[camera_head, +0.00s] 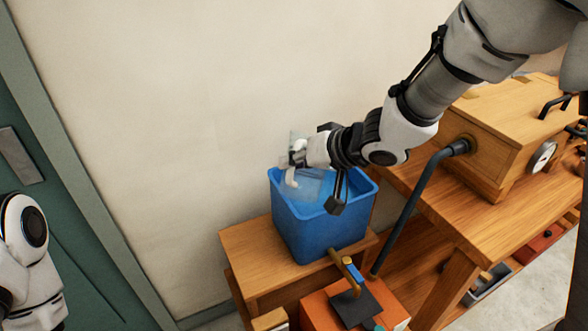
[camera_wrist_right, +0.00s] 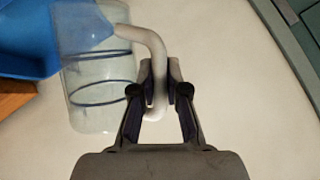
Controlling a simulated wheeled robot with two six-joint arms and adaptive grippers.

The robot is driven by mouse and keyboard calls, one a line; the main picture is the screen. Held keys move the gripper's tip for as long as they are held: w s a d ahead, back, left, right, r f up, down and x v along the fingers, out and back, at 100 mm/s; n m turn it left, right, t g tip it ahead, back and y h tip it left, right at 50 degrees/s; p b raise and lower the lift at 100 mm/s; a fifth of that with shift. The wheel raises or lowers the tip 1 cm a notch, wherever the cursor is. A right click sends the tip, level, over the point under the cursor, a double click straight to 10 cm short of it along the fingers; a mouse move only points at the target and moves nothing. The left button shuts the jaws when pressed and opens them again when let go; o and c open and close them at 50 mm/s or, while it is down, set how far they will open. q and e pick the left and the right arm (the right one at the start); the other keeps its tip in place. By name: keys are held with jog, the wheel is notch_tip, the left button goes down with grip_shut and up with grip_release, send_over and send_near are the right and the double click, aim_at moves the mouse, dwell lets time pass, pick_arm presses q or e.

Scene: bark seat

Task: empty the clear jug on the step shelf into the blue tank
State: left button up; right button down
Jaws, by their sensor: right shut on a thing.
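The clear jug (camera_head: 310,184) is in the air at the mouth of the blue tank (camera_head: 314,236), its lower part overlapping the opening in the head view. It looks tilted. In the right wrist view the jug (camera_wrist_right: 98,105) shows dark blue rings and a white handle (camera_wrist_right: 157,60). My right gripper (camera_wrist_right: 163,88) is shut on that handle. Pale blue shows through one end of the jug; I cannot tell whether it is liquid or the tank (camera_wrist_right: 25,45) behind. The tank's inside is mostly hidden. Only part of my left arm shows at the left edge; its gripper is out of frame.
The tank stands on a wooden step (camera_head: 254,246) against a pale wall. An orange box (camera_head: 318,309) and a brass tap with a blue handle (camera_head: 354,273) are in front. A wooden bench (camera_head: 470,225) with a wooden chest (camera_head: 500,125) and a dark pipe (camera_head: 408,207) is at the right.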

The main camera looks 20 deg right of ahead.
aim_at(291, 190)
jog(key=shift+s+a+f+n+t+h+b, duration=0.1)
jog(key=shift+f+n+t+h+b, duration=0.4)
jog(key=shift+f+b, duration=1.65)
jog(key=shift+s+a+f+n+t+h+b, duration=0.1)
jog(key=shift+f+n+t+h+b, duration=0.4)
jog(key=shift+b, duration=3.3)
notch_tip(291, 190, down, 2)
jog(key=shift+s+n+t+b, duration=0.1)
jog(key=shift+n+t+b, duration=0.4)
jog(key=shift+b, duration=0.55)
jog(key=shift+a+f+t+b, duration=0.1)
jog(key=shift+f+t+b, duration=0.1)
jog(key=shift+t+b, duration=0.1)
jog(key=shift+n+t+h+b, duration=0.3)
jog(key=shift+w+d+r, duration=0.15)
jog(key=shift+w+d, duration=0.05)
jog(key=shift+d, duration=0.05)
jog(key=shift+r, duration=0.15)
